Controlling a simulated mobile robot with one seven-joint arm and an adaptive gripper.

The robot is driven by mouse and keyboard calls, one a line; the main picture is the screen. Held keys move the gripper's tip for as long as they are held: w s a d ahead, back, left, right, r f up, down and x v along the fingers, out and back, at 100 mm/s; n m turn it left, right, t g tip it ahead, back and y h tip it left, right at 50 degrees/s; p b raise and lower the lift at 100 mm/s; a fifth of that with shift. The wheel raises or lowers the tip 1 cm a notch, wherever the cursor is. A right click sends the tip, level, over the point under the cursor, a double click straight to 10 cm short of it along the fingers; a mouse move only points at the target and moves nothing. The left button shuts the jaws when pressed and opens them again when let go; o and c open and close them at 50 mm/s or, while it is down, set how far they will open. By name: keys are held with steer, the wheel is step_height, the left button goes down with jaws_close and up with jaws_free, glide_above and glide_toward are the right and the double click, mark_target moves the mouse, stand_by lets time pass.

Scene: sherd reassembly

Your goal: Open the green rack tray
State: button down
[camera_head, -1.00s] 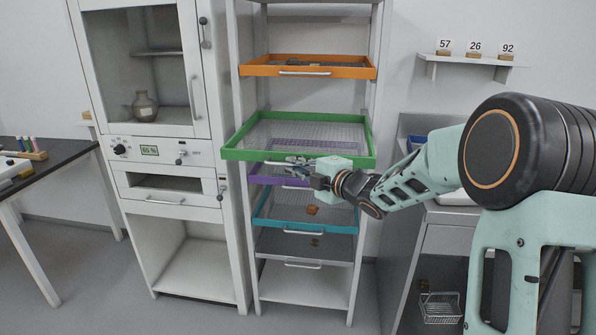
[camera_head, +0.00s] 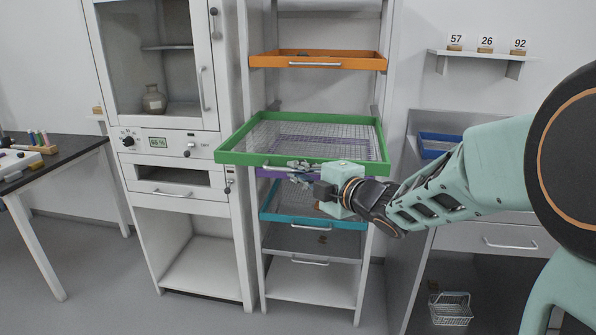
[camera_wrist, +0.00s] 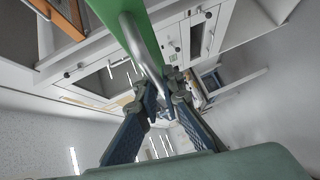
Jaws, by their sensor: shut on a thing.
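The green rack tray (camera_head: 232,158) is a mesh-bottomed tray with a green rim, and it juts well out of the white rack in the head view. Its metal bar handle (camera_wrist: 140,48) runs along the green front in the wrist view. My gripper (camera_head: 292,174) is at the tray's front edge, just below the green rim. In the wrist view my gripper (camera_wrist: 165,105) has its fingers closed around the end of the handle. The fingers hide part of the handle.
An orange tray (camera_head: 318,63) sits above in the rack. A purple tray (camera_head: 268,173) and a teal tray (camera_head: 290,220) lie below. A white cabinet (camera_head: 180,205) stands to the left. A counter with a blue tray (camera_head: 437,141) is on the right.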

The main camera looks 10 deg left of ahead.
steer(key=c, duration=2.1)
jaws_free()
steer(key=v, duration=1.2)
